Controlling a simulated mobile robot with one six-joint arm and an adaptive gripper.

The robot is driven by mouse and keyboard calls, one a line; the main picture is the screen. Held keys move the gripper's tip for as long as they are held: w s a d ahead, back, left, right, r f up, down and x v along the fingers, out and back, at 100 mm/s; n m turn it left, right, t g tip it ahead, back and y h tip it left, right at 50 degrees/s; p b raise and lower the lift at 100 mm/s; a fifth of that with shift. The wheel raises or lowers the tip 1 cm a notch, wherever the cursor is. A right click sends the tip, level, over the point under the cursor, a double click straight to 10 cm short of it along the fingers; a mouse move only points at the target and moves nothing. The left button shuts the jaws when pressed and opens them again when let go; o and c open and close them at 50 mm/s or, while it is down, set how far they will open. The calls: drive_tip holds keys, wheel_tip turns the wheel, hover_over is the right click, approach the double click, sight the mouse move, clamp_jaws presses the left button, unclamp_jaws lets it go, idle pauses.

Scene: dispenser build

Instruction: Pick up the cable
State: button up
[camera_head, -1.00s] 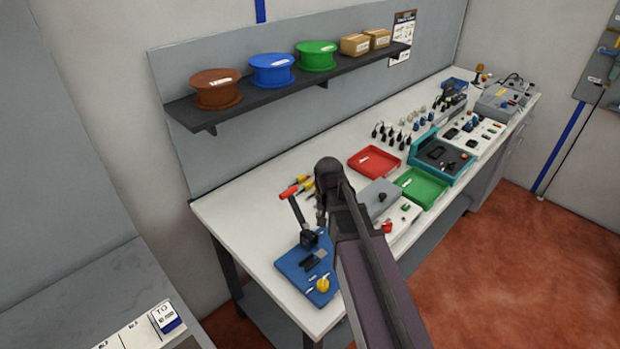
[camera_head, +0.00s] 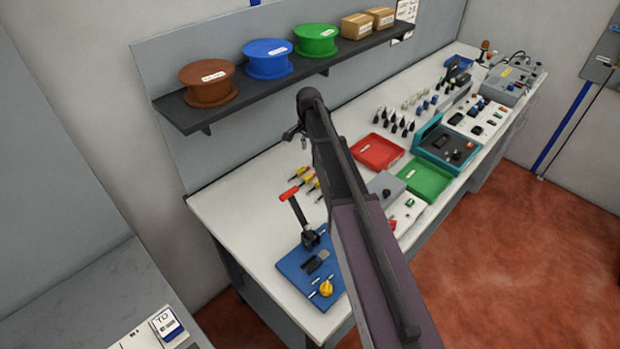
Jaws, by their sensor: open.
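My gripper (camera_head: 294,134) is open and held above the back of the bench, left of the red tray. It is small and partly hidden by my own arm, and I see nothing in it. Several short black pieces (camera_head: 396,122) stand in a row behind the red tray; they may be cables, but they are too small to tell. My gripper is well left of them and apart from them. A thin dark cable also loops at the grey box at the far right end.
A blue board (camera_head: 297,267) with a red-handled clamp (camera_head: 299,212) lies at the front left. Yellow-handled tools (camera_head: 305,177), a red tray (camera_head: 366,153), a green tray (camera_head: 429,180) and a teal-edged fixture (camera_head: 424,134) share the bench. A shelf (camera_head: 262,87) with spools overhangs the back.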

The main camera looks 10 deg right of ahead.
sight(309, 175)
drive_tip(key=shift+f, duration=0.1)
wheel_tip(309, 175, down, 8)
drive_tip(key=b, duration=0.8)
drive_tip(key=shift+f+b, duration=0.25)
drive_tip(key=shift+b, duration=0.05)
drive_tip(key=shift+f, duration=0.1)
drive_tip(key=shift+s+a+f+b, duration=0.1)
drive_tip(key=shift+a+f+b, duration=0.05)
drive_tip(key=shift+f+b, duration=2.4)
clamp_jaws()
